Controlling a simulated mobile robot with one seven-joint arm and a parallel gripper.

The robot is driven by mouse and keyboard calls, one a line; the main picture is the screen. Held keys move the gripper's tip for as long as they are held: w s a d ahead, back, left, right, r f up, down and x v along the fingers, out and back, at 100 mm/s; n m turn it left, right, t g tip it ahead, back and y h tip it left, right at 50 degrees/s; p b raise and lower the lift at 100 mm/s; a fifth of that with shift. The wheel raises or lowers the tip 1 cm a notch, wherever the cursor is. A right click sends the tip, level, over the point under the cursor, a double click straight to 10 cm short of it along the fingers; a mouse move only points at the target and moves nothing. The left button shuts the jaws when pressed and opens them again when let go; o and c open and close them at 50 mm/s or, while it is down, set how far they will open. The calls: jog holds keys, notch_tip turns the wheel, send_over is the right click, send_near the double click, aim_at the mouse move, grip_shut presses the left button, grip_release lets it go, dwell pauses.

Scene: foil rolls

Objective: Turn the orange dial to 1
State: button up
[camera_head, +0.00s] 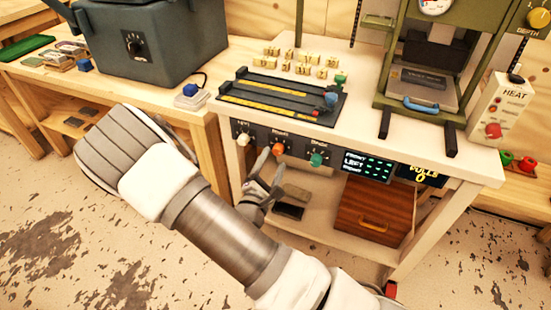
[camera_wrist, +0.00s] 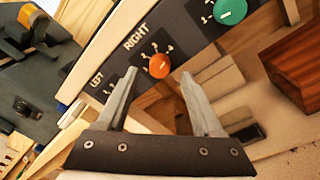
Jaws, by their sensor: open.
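The orange dial (camera_head: 278,149) is on the dark front panel of the white workbench, between a white dial (camera_head: 243,139) and a green dial (camera_head: 316,159). In the wrist view the orange dial (camera_wrist: 159,66) sits beside the label RIGHT, with small white marks around it. Its setting is too small to read. My gripper (camera_head: 270,168) is open and empty, in front of and just below the orange dial. In the wrist view my gripper (camera_wrist: 159,75) has its fingertips on either side of the dial in the picture; I see no contact.
A lit display (camera_head: 367,165) is right of the dials on the panel. A black tray (camera_head: 283,97) and several small yellow blocks lie on the bench top, with a green press (camera_head: 432,50) at right. A wooden drawer box (camera_head: 374,212) stands on the lower shelf.

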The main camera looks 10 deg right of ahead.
aim_at(277, 153)
jog(key=shift+x, duration=1.5)
jog(key=shift+c, duration=0.3)
grip_shut()
